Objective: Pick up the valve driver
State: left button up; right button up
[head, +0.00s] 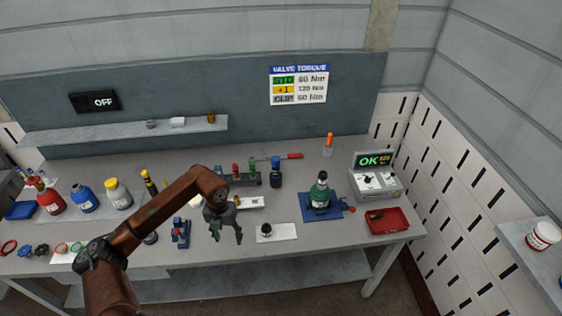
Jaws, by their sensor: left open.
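I cannot tell for sure which item is the valve driver. A dark upright tool with a blue part (276,173) stands at the right end of a dark rack (245,180) holding small red, green and blue-topped pieces. A red-handled bar (292,156) lies behind the rack. My left gripper (227,237) hangs open and empty over the front middle of the table, in front of the rack and apart from it. My arm hides part of the table. My right gripper is out of view.
A green-and-dark cylinder (320,192) stands on a blue base (335,212). A display unit reading OK (376,178) and a red tray (388,224) are at the right. A small black piece (266,230) sits on a white mat. Coloured bottles (84,200) stand left.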

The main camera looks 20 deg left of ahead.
aim_at(275, 160)
jog(key=i, duration=1.4)
